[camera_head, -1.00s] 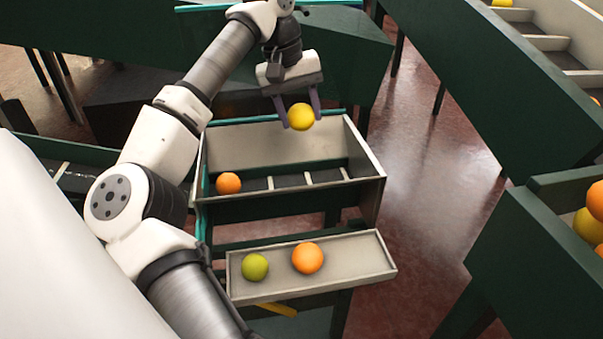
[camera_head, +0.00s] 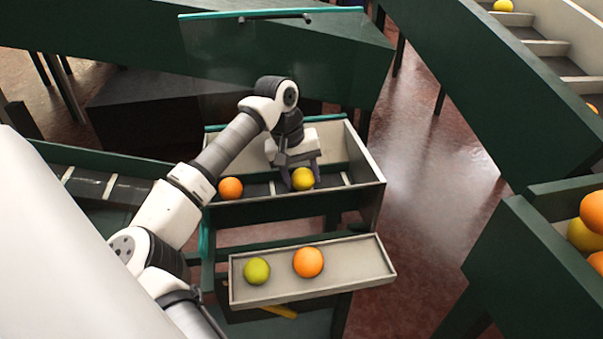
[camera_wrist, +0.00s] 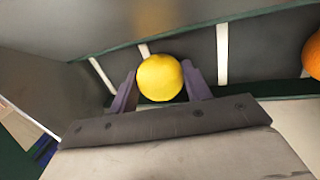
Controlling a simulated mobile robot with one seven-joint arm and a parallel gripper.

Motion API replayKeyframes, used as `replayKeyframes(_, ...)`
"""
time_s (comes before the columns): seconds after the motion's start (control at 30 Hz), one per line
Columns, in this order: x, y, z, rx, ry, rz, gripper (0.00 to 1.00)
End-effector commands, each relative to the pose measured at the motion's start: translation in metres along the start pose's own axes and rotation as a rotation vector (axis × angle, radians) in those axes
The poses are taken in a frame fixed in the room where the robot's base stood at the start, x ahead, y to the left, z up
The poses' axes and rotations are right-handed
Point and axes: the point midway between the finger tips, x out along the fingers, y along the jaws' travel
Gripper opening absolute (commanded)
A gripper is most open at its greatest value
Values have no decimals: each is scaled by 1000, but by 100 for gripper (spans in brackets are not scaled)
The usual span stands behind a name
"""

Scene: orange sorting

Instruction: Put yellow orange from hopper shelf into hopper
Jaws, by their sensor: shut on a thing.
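The yellow orange (camera_head: 303,179) is between the fingers of my gripper (camera_head: 298,182), which is shut on it. It is inside the hopper (camera_head: 290,210), low over the slatted belt. The wrist view shows the yellow orange (camera_wrist: 160,77) between both purple-grey fingers of my gripper (camera_wrist: 160,88), with dark belt and white slats behind it. I cannot tell whether it touches the belt. The hopper shelf (camera_head: 350,262) is the pale tray at the front, holding a yellow-green fruit (camera_head: 257,270) and an orange one (camera_head: 308,262).
An orange fruit (camera_head: 230,188) lies on the belt in the hopper's left part; an orange one (camera_wrist: 313,54) shows at the wrist view's right edge. Hopper walls surround my gripper. A bin of fruit (camera_head: 520,215) stands at right. A clear panel (camera_head: 275,60) rises behind the hopper.

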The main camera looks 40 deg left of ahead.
Motion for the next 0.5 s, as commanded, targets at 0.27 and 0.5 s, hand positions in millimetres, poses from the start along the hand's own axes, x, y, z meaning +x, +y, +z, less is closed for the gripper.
replayKeyframes(0.27, 4, -1, 0, 0, 0, 0, 24)
replayKeyframes(0.5, 3, -1, 0, 0, -1, 0, 70)
